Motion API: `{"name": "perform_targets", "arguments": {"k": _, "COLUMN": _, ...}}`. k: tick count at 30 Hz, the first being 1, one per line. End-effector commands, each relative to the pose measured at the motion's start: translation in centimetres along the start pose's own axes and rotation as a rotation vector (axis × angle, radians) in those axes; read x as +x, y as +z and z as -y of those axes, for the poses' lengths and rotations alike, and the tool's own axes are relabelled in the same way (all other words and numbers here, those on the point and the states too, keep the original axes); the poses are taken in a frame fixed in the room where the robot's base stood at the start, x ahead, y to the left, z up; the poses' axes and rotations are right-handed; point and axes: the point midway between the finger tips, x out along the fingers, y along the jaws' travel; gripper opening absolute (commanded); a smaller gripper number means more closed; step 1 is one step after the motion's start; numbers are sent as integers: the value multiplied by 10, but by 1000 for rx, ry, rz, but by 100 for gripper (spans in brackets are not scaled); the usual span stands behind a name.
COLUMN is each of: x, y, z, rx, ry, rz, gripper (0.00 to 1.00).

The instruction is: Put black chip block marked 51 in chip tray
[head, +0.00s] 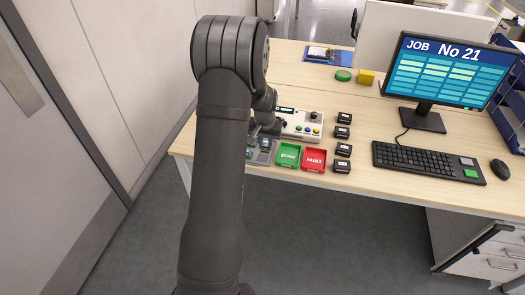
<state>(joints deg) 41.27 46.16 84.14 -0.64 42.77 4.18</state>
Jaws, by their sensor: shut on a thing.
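My gripper (266,130) is at the left part of the desk, partly hidden behind my arm. It is shut on a small dark block (265,142), which looks like a black chip block, low over the grey chip tray (262,158). I cannot tell whether the block touches the tray, and its number cannot be read. My arm hides the tray's left part. Several other black chip blocks stand in a column to the right, such as the front one (342,166) and the back one (344,118). Their markings are too small to read.
A green bin (288,155) and a red bin marked FAULT (314,160) lie right of the tray. A white tester box (300,124) with buttons stands behind them. The keyboard (428,162), monitor (450,70) and mouse (500,169) fill the right side.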

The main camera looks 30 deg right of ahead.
Motion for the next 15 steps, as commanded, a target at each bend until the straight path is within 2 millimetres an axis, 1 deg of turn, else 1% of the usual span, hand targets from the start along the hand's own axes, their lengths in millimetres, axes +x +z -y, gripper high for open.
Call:
{"name": "perform_targets", "arguments": {"k": 1, "x": 5, "y": -2, "z": 6, "rx": -3, "ry": 0, "rz": 1, "gripper": 0}}
{"name": "perform_targets", "arguments": {"k": 3, "x": 8, "y": -4, "z": 11, "rx": -2, "ry": 0, "rz": 0, "gripper": 0}}
{"name": "perform_targets", "arguments": {"k": 8, "x": 17, "y": -4, "z": 13, "rx": 1, "ry": 0, "rz": 2, "gripper": 0}}
{"name": "perform_targets", "arguments": {"k": 13, "x": 42, "y": -1, "z": 13, "rx": 0, "ry": 0, "rz": 3, "gripper": 0}}
{"name": "perform_targets", "arguments": {"k": 15, "x": 48, "y": 0, "z": 13, "rx": 0, "ry": 0, "rz": 1, "gripper": 0}}
